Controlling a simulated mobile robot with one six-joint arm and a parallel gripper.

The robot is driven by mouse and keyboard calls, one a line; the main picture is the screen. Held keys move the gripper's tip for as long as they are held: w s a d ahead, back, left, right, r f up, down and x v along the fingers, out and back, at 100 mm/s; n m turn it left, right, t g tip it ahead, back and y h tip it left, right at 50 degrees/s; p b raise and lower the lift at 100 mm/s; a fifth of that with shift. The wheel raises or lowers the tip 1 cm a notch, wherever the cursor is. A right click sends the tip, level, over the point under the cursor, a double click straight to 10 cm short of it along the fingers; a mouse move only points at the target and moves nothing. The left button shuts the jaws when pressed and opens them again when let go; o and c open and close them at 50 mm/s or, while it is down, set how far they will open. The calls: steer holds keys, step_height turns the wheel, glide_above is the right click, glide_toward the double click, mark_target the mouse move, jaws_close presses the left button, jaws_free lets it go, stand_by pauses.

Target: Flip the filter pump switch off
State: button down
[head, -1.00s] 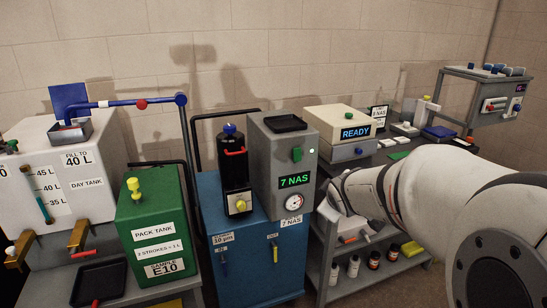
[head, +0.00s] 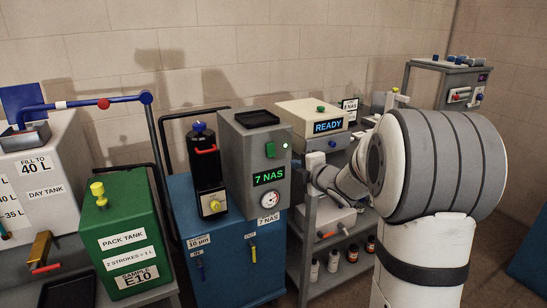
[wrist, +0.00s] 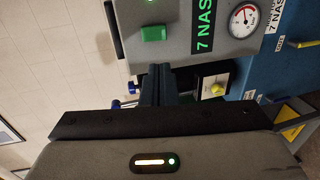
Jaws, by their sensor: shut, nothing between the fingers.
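A green switch (head: 270,150) sits on the front of a grey unit (head: 240,160) with a lit green "7 NAS" display (head: 269,177) and a round gauge (head: 270,199). A small light (head: 285,145) glows beside the switch. In the wrist view the green switch (wrist: 153,33) shows sideways, just beyond my fingertips. My gripper (wrist: 156,72) is shut and empty, pointing at the unit's face. It appears apart from the switch, but the exact gap cannot be told. In the head view the fingers cannot be made out near my arm's end.
The grey unit stands on a blue cart (head: 230,260) beside a black filter housing (head: 202,155) with a yellow knob (head: 214,205). A green pack tank (head: 125,230) stands left. A shelf (head: 310,290) with bottles and a "READY" device (head: 310,115) stands right, behind my arm.

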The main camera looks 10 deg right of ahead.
mark_target(271, 154)
steer(key=shift+w, duration=0.1)
steer(key=p+x, duration=0.1)
steer(key=x, duration=1.2)
steer(key=shift+w+a+f+p, duration=0.1)
steer(key=shift+w+a+p, duration=0.05)
steer(key=shift+w+p, duration=0.2)
